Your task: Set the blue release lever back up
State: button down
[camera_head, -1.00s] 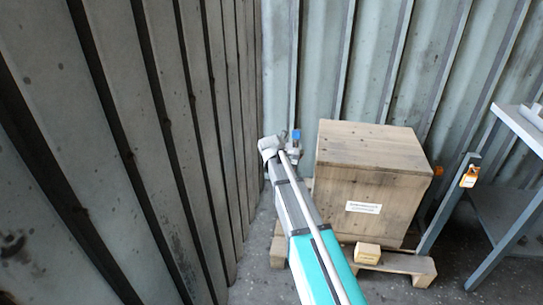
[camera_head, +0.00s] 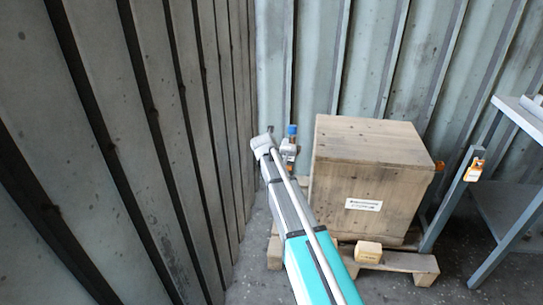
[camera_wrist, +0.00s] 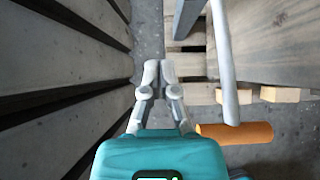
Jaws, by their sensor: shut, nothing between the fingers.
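A small blue piece (camera_head: 292,130) shows on top of a grey metal fitting (camera_head: 289,149), just right of the far end of my arm in the head view. It stands about upright. It is too small to tell for sure whether it is the release lever. No blue lever shows in the wrist view. My gripper (camera_wrist: 158,68) is shut and empty in the wrist view, its fingertips together over the grey floor. In the head view I cannot make out its fingers.
A wooden crate (camera_head: 368,160) stands on a pallet (camera_head: 400,262) with a small wood block (camera_head: 368,251). Ribbed metal wall (camera_head: 150,130) runs close along my left. A grey bench (camera_head: 520,125) stands right. An orange cylinder (camera_wrist: 236,132) lies right of my gripper in the wrist view.

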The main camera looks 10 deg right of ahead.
jog(key=shift+w+f, duration=0.1)
jog(key=w+d+f+b, duration=0.2)
jog(key=w+f+b, duration=0.2)
jog(key=w, duration=0.4)
jog(key=shift+d, duration=0.3)
dwell(1.0)
